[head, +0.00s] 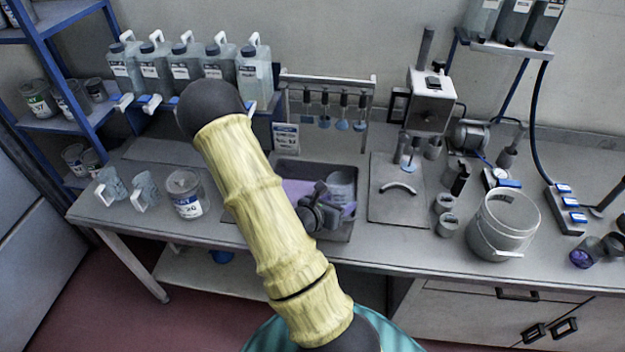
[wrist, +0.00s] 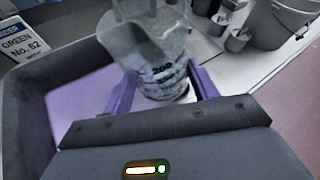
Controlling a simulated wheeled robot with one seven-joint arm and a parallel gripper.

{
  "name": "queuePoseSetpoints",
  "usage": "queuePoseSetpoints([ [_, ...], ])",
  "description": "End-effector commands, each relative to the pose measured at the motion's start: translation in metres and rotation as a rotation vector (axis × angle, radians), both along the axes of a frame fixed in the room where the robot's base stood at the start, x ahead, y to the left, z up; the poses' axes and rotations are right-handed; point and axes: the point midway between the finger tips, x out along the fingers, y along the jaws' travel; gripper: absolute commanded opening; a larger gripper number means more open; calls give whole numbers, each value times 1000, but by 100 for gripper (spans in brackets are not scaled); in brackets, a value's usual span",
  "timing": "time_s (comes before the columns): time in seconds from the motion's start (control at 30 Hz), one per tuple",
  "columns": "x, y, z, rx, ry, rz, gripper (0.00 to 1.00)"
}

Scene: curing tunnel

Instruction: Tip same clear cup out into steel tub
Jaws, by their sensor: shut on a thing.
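A clear cup (head: 342,186) with dark measuring marks is held by my gripper (head: 322,214); the cup also fills the upper middle of the wrist view (wrist: 150,55). The gripper's two purple-looking fingers (wrist: 160,95) are closed on either side of it. The cup looks near upright, and I cannot tell what is inside it. The grey steel tub (head: 309,167) lies under the cup and gripper, with a purple surface inside. Its wall shows at the left of the wrist view (wrist: 22,115). My arm hides the tub's left part.
A sign (head: 286,137) stands behind the tub. A grey mat (head: 397,206) lies right of it, then small pots (head: 446,214) and a large bucket (head: 503,222).

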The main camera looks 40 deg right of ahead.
Motion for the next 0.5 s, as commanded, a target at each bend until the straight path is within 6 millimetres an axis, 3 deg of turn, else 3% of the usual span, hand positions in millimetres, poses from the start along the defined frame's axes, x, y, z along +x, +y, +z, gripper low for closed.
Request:
queuePoseSetpoints([
  [0.37, -8, 1, -4, 15, -79, -2, 34],
  [0.5, -10, 2, 4, 16, -136, 0, 34],
])
